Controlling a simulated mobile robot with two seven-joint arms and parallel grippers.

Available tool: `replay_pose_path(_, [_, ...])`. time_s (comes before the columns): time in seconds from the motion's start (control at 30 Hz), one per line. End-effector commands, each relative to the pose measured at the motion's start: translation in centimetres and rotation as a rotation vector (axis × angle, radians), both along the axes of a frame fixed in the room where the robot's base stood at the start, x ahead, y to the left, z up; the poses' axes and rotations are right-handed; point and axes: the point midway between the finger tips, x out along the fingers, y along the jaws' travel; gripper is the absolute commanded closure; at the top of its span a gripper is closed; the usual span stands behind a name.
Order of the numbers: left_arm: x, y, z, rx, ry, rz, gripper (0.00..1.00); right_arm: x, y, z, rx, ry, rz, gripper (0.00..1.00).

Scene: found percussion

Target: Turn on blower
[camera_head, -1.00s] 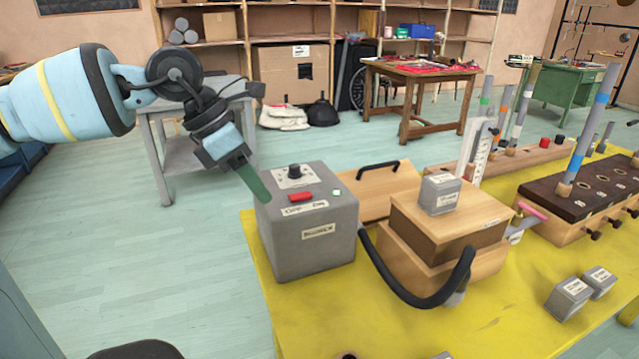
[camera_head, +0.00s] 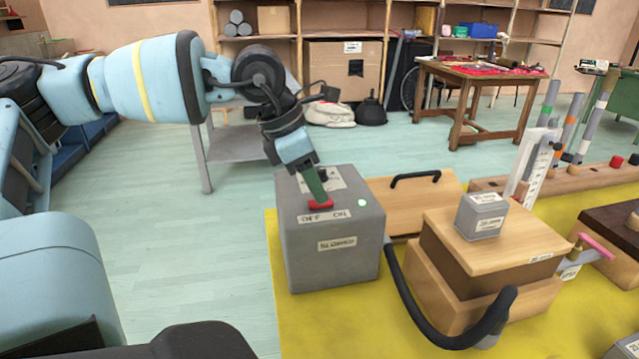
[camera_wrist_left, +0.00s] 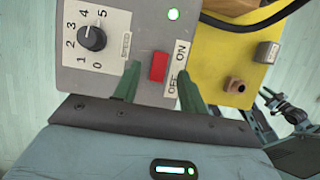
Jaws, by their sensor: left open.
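The blower box (camera_head: 333,262) is a grey box with a "BLOWER" label, at the yellow table's left edge. Its top has a red rocker switch (camera_head: 320,204) beside OFF and ON labels, a black dial and a pale green lamp (camera_head: 362,202). My left gripper (camera_head: 315,198) reaches down onto the box top, at the switch. I cannot tell which way the switch is tilted.
A black hose (camera_head: 425,320) curves from the box's right side, in front of a wooden bellows box (camera_head: 490,285) bearing a small grey block (camera_head: 481,217). A wooden board with a black handle (camera_head: 415,178) lies behind. Floor to the left is open.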

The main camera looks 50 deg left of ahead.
Motion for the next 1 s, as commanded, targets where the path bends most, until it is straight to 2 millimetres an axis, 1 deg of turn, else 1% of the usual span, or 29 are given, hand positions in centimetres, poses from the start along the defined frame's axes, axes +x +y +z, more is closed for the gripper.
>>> replay_pose_path(0.03, [0.2, -0.1, -0.7, 0.002, 0.004, 0.000, 0.58, 0.2, 0.0, -0.1, 0.001, -0.003, 0.000, 0.64])
replay_pose_path(0.2, [0.7, -0.4, -1.9, 0.000, 0.001, 0.001, 0.58, 0.7, 0.0, 0.0, 0.000, -0.014, 0.000, 0.64])
replay_pose_path(0.57, [0.8, -0.4, -2.2, 0.000, 0.000, 0.001, 0.58, 0.8, 0.0, 0.1, 0.001, -0.016, -0.001, 0.64])
replay_pose_path(0.87, [0.8, -0.4, -2.2, -0.001, -0.001, 0.001, 0.97, 0.7, 0.0, 0.0, 0.001, -0.012, -0.002, 0.64])
replay_pose_path(0.9, [0.8, -0.4, -2.2, -0.001, -0.001, 0.001, 1.00, 0.6, 0.0, -0.1, 0.000, -0.011, -0.002, 0.64])
replay_pose_path(1.0, [0.9, -0.4, -2.2, 0.002, 0.002, 0.001, 1.00, 0.5, 0.0, -0.2, 0.000, -0.007, -0.002, 0.64])
